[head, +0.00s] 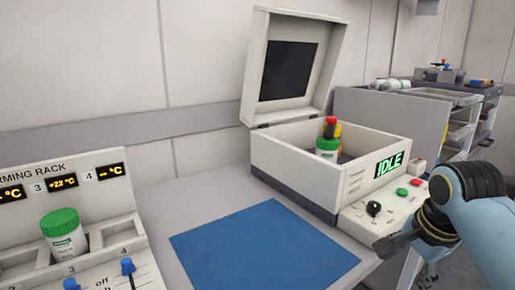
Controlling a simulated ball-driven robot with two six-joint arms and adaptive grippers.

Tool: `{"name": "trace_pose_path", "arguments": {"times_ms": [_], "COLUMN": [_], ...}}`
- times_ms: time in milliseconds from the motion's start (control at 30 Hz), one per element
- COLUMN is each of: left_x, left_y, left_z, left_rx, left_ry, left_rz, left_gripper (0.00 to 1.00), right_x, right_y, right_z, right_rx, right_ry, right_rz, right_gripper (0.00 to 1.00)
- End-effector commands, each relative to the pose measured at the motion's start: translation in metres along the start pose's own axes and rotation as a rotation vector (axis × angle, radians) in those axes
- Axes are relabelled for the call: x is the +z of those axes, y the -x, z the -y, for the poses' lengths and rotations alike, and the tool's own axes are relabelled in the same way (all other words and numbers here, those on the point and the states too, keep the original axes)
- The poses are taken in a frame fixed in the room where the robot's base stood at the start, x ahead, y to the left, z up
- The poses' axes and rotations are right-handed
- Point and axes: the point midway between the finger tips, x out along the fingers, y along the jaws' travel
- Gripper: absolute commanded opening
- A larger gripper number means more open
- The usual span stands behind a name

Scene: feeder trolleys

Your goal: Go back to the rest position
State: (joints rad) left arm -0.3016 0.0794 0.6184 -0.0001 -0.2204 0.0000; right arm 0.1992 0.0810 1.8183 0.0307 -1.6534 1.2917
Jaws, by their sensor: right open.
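My right arm comes in from the right edge. Its gripper (392,243) is small and partly hidden by my own wrist, beside the front panel of the open-lidded box machine (297,176). It is open, and I see nothing held in it. My left gripper is out of view. Inside the machine stand a green-capped white jar (327,150) and a red-topped container (330,127), with something yellow behind them. The machine's display reads IDLE.
A blue mat (262,245) lies bare on the grey bench. At left, a warming rack (85,190) holds a green-capped jar (63,233) at slot 3. The machine's raised lid (328,60) stands tall. A drawer trolley (385,125) is at back right.

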Motion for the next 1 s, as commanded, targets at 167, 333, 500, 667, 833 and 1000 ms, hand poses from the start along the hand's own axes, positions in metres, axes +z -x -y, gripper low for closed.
{"name": "trace_pose_path", "arguments": {"times_ms": [167, 333, 500, 667, 833, 1000], "left_x": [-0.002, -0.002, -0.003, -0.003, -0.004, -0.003], "left_y": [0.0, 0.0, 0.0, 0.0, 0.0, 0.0], "left_z": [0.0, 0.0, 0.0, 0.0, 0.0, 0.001], "left_rx": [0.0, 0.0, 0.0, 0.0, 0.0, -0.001], "left_ry": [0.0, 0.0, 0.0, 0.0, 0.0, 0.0], "left_rz": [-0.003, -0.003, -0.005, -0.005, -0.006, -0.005], "left_gripper": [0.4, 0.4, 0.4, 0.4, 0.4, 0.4], "right_x": [0.03, 0.047, 0.059, 0.068, 0.072, 0.073], "right_y": [0.009, 0.029, 0.05, 0.07, 0.065, 0.023], "right_z": [-0.104, -0.158, -0.195, -0.222, -0.237, -0.244], "right_rx": [0.027, 0.038, 0.045, 0.049, 0.055, 0.066], "right_ry": [0.516, 0.835, 1.076, 1.266, 1.377, 1.369], "right_rz": [-0.006, 0.0, 0.008, 0.017, 0.029, 0.044], "right_gripper": [0.59, 0.59, 0.59, 0.59, 0.59, 0.59]}}
